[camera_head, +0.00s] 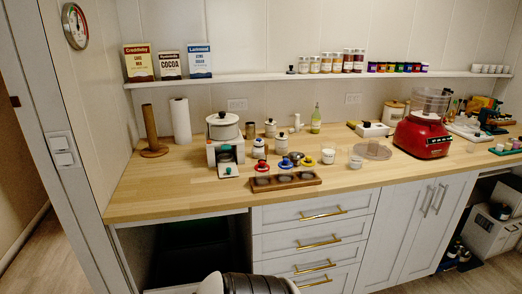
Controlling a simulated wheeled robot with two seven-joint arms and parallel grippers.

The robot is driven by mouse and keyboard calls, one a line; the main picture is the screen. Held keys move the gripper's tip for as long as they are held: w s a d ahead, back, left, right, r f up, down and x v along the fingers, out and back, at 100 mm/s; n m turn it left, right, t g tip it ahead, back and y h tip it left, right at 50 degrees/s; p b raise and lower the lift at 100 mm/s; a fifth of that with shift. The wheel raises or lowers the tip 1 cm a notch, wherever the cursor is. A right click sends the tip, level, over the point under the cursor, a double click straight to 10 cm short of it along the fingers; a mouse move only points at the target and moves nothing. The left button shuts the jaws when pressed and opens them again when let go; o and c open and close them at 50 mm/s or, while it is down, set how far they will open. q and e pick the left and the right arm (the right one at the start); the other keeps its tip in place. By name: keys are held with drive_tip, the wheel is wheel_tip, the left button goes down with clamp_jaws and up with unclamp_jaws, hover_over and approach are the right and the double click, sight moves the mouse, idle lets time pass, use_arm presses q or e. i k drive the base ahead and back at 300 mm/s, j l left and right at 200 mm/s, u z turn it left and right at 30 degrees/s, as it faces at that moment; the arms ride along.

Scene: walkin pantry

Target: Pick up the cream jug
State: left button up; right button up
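I cannot tell for sure which item is the cream jug. Several small white vessels stand on the wooden counter. A white pot with a dark-knobbed lid (258,148) and a similar one (281,143) stand left of centre. Another white lidded pot (270,127) and a slim white vessel (297,122) are behind them. A small white cup (328,156) and another white cup (355,162) stand to the right. Spouts and handles are too small to make out. Neither of my grippers is in view.
The wooden counter (150,195) is clear at its front left. A white appliance with a pot (222,128) stands left, a red food processor (423,137) right. A shelf (270,77) runs above.

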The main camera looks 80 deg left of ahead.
sight(328, 148)
drive_tip(key=j+u, duration=0.1)
drive_tip(key=u, duration=2.05)
